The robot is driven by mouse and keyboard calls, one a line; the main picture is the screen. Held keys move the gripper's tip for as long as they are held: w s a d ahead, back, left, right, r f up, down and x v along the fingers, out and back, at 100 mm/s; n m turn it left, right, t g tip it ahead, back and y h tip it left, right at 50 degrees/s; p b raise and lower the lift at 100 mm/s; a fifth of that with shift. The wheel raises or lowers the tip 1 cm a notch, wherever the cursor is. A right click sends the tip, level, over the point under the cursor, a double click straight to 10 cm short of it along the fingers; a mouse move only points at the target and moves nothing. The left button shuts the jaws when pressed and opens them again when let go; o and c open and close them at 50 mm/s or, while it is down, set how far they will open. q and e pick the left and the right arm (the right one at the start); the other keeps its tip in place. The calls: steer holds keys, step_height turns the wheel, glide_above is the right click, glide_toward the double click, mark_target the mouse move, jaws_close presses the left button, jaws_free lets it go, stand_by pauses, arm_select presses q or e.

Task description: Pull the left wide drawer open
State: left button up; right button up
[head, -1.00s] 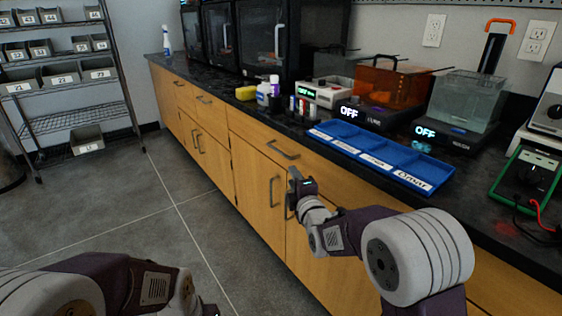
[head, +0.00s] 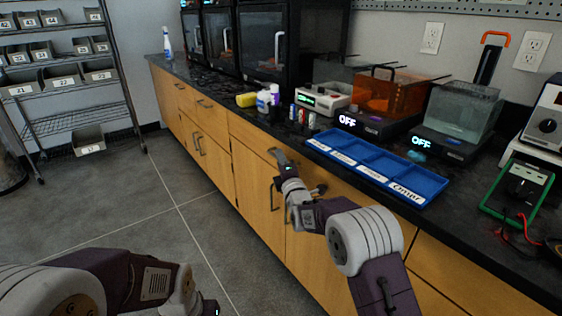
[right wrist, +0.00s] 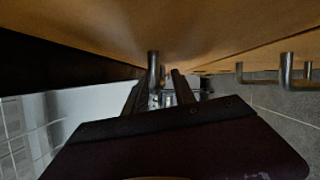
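The wooden drawer front (head: 245,132) under the black counter looks closed and flush with the cabinet. My right gripper (head: 277,156) is at this drawer's metal bar handle, which it partly hides in the head view. In the right wrist view, the handle (right wrist: 153,68) stands between the two fingers of my right gripper (right wrist: 160,85). The fingers are apart, with a gap beside the handle, so I see no firm grip. My left arm is at the lower left of the head view; only a bit of its gripper (head: 212,309) shows at the bottom edge, fingers out of sight.
Cabinet doors with bar handles (head: 272,194) are below the drawer. Another drawer (head: 184,96) is farther left. A blue tray (head: 425,188) lies near the counter's edge, above my right arm. The grey floor (head: 150,215) before the cabinets is clear.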

jaws_close()
stand_by(1.4)
